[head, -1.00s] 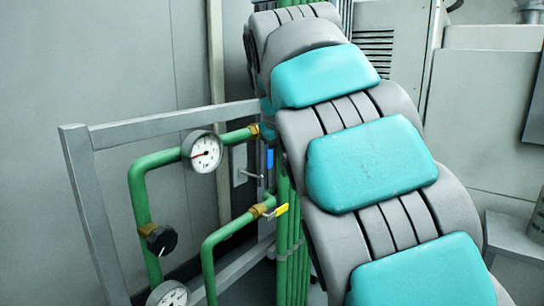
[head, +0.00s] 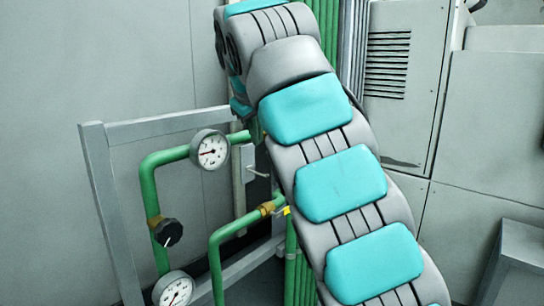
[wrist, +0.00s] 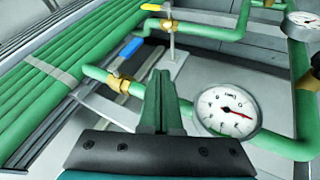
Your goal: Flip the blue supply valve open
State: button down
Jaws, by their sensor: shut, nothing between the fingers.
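The blue valve handle (wrist: 131,46) shows in the wrist view, left of and beyond my fingertips. Its lever rises from a brass valve body (wrist: 118,85) and lies across the green pipe, not along it. My gripper (wrist: 161,76) is shut and empty, its two green fingers side by side, in front of the same pipe between the brass body and a dial gauge (wrist: 228,110). I cannot tell whether the fingers touch the pipe. In the head view my arm hides the blue handle and my gripper.
A yellow-handled valve (wrist: 150,8) sits on another pipe beyond the blue one; its yellow handle also shows in the head view (head: 287,210). A bundle of green pipes (wrist: 55,75) runs at left. A black knob (head: 168,232) and a second gauge (head: 174,290) are lower on the pipework.

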jog(key=shift+f, duration=0.1)
jog(key=w+d+f, duration=0.2)
jog(key=w+f, duration=0.5)
jog(key=w, duration=0.2)
jog(key=shift+d+f, duration=0.25)
jog(key=shift+f, duration=0.15)
jog(key=shift+w+f, duration=0.15)
dwell(0.4)
